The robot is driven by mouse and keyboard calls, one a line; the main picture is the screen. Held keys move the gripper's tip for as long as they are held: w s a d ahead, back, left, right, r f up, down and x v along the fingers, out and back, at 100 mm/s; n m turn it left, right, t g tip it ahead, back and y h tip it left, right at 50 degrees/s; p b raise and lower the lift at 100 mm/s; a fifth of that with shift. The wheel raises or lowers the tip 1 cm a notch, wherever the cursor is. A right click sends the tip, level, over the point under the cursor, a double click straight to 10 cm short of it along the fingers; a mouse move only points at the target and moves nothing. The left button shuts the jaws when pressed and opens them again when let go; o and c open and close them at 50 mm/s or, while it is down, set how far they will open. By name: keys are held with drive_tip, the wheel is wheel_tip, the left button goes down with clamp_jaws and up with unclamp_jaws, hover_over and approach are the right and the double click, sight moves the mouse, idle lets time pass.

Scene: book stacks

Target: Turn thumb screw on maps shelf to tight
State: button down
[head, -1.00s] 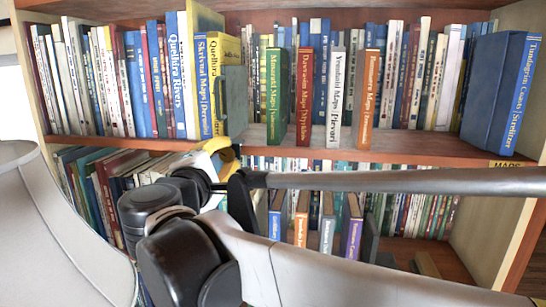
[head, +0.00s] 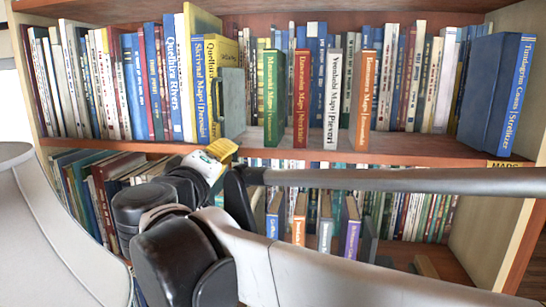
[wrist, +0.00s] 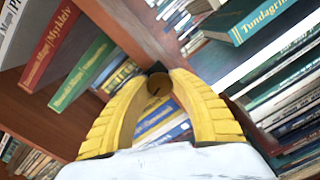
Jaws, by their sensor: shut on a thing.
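The maps shelf (head: 400,152) is the upper reddish-brown board, with a yellow "MAPS" label (head: 503,165) at its right end. My gripper (head: 224,149) is at the front edge of this shelf, left of the middle, below the grey bookend. In the wrist view my gripper (wrist: 158,82) has its yellow fingers closed around a small dark round thumb screw (wrist: 157,86), with its brownish face between the fingertips. The fingers hide its sides. I cannot read from its face how tight it is. In the head view the screw is hidden by the gripper.
Upright map books, such as a green one (head: 273,97) and a red one (head: 301,98), stand above, right of the grey bookend (head: 233,102). A blue book (head: 512,95) leans at the right. The lower shelf holds more books (head: 351,226) close under my arm.

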drive_tip(key=shift+m, duration=0.5)
drive_tip(key=c, duration=1.1)
unclamp_jaws()
drive_tip(key=s+a, duration=0.1)
drive_tip(key=s, duration=1.1)
